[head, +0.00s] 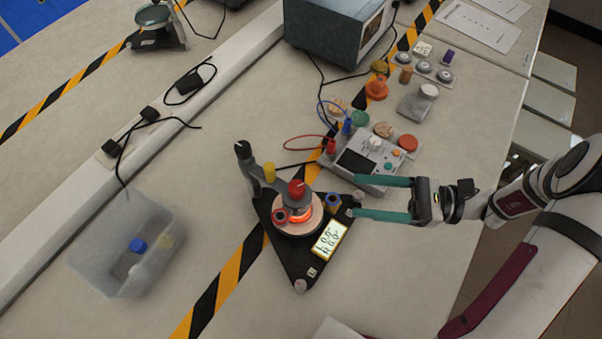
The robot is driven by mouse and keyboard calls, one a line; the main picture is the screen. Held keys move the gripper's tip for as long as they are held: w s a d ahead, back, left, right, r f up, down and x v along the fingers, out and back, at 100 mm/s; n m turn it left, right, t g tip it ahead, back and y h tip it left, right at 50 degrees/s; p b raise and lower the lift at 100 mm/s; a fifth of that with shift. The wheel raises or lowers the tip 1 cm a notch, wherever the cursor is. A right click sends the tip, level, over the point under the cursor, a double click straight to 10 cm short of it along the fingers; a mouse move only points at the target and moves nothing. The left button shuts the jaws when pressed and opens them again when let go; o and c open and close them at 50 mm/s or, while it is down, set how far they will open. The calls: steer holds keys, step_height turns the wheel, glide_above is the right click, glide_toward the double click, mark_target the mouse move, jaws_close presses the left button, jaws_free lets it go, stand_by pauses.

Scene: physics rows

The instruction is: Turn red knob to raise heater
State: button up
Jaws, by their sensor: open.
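The red knob (296,188) sits on the grey arm of a small black stand, above the heater. The heater (300,214) is a round pale disc with a glowing orange centre, on the black triangular base (299,270). A second, smaller red ring-shaped part (280,216) is at the disc's left edge. My gripper (357,197) is open, with two teal fingers pointing left. It is to the right of the stand, apart from the red knob in the picture, and nothing shows between its fingers. Its height relative to the knob is hard to tell.
A yellow-framed display (330,239) and a blue-topped part (333,201) are on the stand's right side. A grey control box (368,160) with wires lies behind my gripper. A clear bin (128,245) stands at left. Bench space in front right is clear.

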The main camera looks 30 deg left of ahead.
mark_target(305, 190)
steer(key=x, duration=1.3)
steer(key=shift+d, duration=0.1)
jaws_close()
